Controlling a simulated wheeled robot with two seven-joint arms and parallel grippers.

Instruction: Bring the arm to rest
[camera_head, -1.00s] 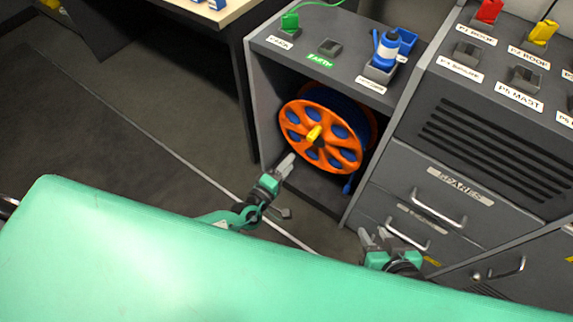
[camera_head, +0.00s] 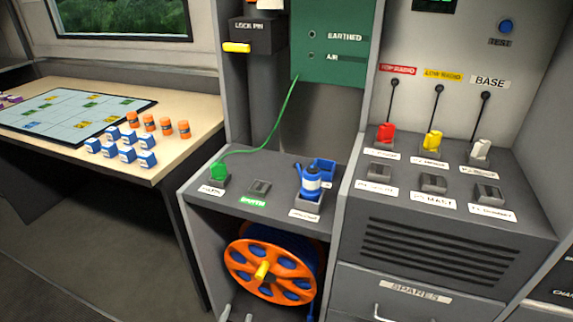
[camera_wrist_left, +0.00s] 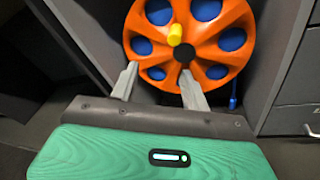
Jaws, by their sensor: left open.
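My left gripper (camera_head: 237,314) shows only as its fingertips at the bottom edge of the head view, just below the orange cable reel (camera_head: 270,270). In the left wrist view, my left gripper (camera_wrist_left: 158,72) has its two grey fingers apart with nothing between them. The reel (camera_wrist_left: 152,48) lies beyond the fingertips, with its yellow knob (camera_wrist_left: 174,34) above and between them. I cannot tell whether a fingertip touches the reel. The rest of the left arm is out of the head view. My right gripper is not in view.
The reel sits in an open grey cabinet (camera_head: 197,235). On top stand a green plug (camera_head: 218,171) with a cable and a blue bottle (camera_head: 311,181). Red (camera_head: 386,132), yellow (camera_head: 432,140) and white (camera_head: 480,150) plugs stand at right. A desk (camera_head: 190,100) holds small blocks.

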